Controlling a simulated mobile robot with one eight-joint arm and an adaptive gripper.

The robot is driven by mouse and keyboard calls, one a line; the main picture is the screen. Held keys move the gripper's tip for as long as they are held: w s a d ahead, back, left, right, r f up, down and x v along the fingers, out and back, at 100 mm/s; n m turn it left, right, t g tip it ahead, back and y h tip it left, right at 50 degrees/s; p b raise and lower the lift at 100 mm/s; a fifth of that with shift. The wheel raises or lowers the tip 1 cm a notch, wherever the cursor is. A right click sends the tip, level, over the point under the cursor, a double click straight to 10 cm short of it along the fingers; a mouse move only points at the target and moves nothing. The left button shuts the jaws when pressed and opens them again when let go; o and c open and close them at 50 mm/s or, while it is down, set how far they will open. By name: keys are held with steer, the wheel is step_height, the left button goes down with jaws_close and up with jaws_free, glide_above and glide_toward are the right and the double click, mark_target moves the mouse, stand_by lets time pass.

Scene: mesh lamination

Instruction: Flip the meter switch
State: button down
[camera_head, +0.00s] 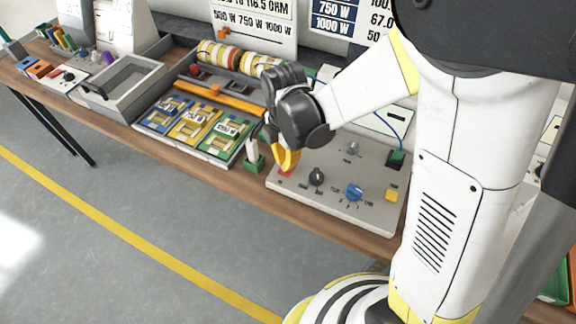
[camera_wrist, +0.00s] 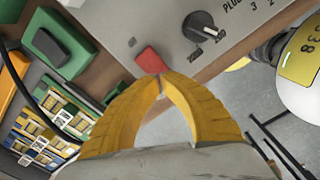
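The meter panel (camera_head: 325,199) is a grey box on the bench with a black knob (camera_head: 317,176) and a blue knob (camera_head: 354,192). A red switch (camera_wrist: 151,61) sits at the panel's edge; in the head view a bit of red (camera_head: 285,173) shows under the fingertips. My gripper (camera_head: 286,165) reaches down over the panel's left corner. In the wrist view its yellow fingertips (camera_wrist: 160,88) meet, with nothing visible between them. They are right at the red switch, but I cannot tell whether they touch it. The switch's position is unclear.
A tray (camera_head: 190,150) of blue, yellow and green parts lies left of the panel, with a green-based piece (camera_head: 254,160) between them. A grey bin (camera_head: 122,90) stands further left. A yellow button (camera_head: 391,194) is at the panel's right. The floor in front is clear.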

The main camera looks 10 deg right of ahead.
steer(key=shift+f+b, duration=1.25)
steer(key=shift+f, duration=0.25)
stand_by(0.4)
steer(key=shift+r, duration=0.1)
steer(key=shift+r+p, duration=2.6)
steer(key=shift+r, duration=0.9)
